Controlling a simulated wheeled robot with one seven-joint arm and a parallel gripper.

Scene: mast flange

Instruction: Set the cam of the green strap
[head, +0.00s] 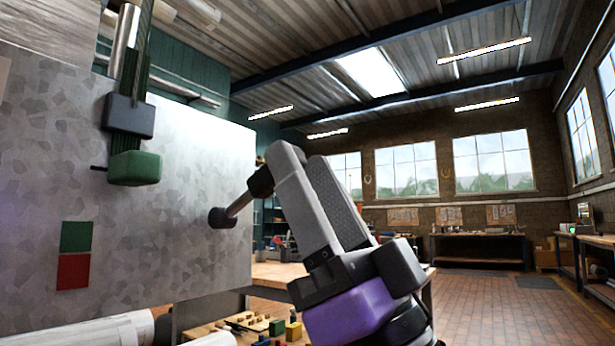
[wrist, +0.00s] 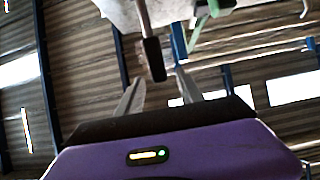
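The green strap (head: 134,80) hangs down the left of a grey metal panel in the head view, through a dark buckle block (head: 130,115). A green block (head: 135,168) is at its lower end. A lever with a grey rod (head: 239,206) and dark grip (head: 261,181) stands out from the panel's right side. My gripper (head: 301,157) points upward, open and empty, with its fingertips close to the grip. In the wrist view the lever's dark grip (wrist: 154,60) appears between the open fingertips (wrist: 162,86); contact cannot be told. A green piece (wrist: 207,25) shows behind it.
The grey panel (head: 190,190) fills the left, with a green square (head: 76,236) above a red square (head: 73,271). A low table (head: 205,331) with small coloured blocks stands below, beside white rolls (head: 90,335). The floor to the right is open.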

